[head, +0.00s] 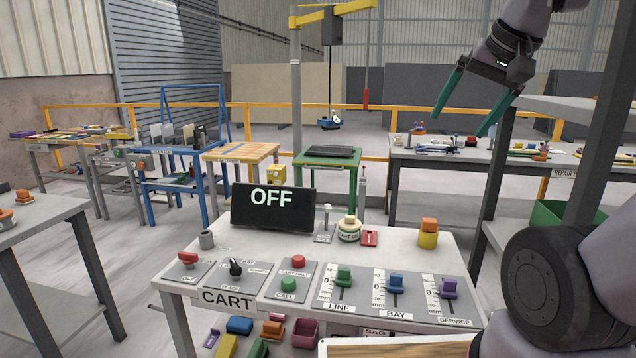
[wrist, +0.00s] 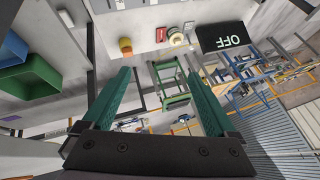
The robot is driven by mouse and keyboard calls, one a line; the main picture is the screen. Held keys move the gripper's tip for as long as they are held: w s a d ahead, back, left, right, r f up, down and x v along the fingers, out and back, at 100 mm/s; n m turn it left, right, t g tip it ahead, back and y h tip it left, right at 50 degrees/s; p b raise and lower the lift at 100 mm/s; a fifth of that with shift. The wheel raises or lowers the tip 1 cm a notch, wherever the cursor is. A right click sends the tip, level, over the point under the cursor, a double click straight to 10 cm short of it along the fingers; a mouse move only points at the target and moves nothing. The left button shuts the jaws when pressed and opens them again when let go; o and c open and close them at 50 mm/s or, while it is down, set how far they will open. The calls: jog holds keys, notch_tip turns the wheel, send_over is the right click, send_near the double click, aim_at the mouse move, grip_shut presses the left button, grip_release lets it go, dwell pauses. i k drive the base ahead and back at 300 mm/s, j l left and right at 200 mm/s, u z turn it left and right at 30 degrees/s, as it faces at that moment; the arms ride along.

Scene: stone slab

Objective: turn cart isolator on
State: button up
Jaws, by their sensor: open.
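The cart table (head: 390,245) carries a row of controls, with a "CART" label on its front edge. At its left end a red switch handle (head: 188,258) stands on a grey plate with a small label that seems to read "OFF". A black sign (head: 273,207) behind the controls shows "OFF"; it also shows upside down in the wrist view (wrist: 227,38). My gripper (head: 460,126) is open and empty, high at the upper right, well away from the red handle. Its green fingers are spread in the wrist view (wrist: 158,73), where the red handle is not seen.
Beside the red handle are a black knob (head: 236,268), red and green buttons (head: 288,285), and green, blue and purple sliders (head: 396,284). A dark post (head: 500,190) rises at right.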

aim_at(188, 258)
jog(key=u, duration=1.35)
jog(key=i+j, duration=0.3)
jog(key=j, duration=0.15)
jog(key=i+j, duration=0.35)
jog(key=j, duration=0.1)
